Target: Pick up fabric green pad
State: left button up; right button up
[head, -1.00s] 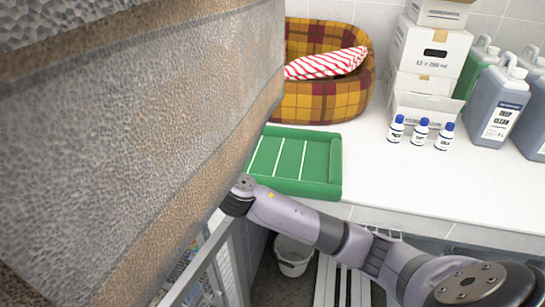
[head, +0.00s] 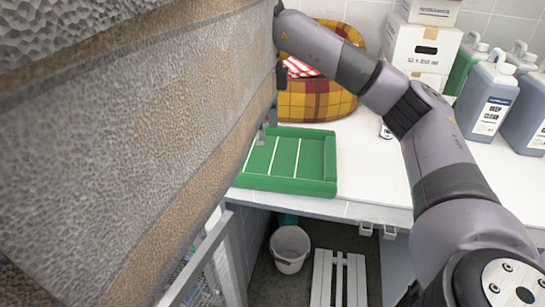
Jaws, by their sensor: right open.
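The green fabric pad (head: 312,160) is a flat bed with raised padded edges and thin white stripes. It lies on the white counter, and its left part is hidden behind a large textured surface. My right arm reaches over the counter and bends down at the wrist. My right gripper (head: 263,134) is mostly hidden behind that same surface. Only a grey fingertip shows, at the back left of the pad; I cannot tell whether it touches the pad. The gripper is open. My left gripper is not in view.
A large grey and brown textured surface (head: 120,150) blocks the left side close up. A plaid bed (head: 318,107) with a red-striped cushion (head: 300,68), boxes (head: 420,48) and jugs (head: 487,98) stand behind. A bucket (head: 290,248) and white slatted rack (head: 338,280) sit below.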

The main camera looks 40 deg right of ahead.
jog(key=b, duration=0.1)
send_near(266, 177)
jog(key=f, duration=0.5)
jog(key=shift+a+f, duration=0.1)
jog(key=shift+a, duration=0.15)
jog(key=f, duration=0.1)
jog(key=f+p, duration=0.1)
jog(key=f, duration=0.2)
jog(key=shift+d+f+p, duration=0.25)
jog(key=shift+f+p, duration=0.05)
jog(key=shift+p, duration=0.1)
jog(key=shift+f, duration=0.4)
grip_shut()
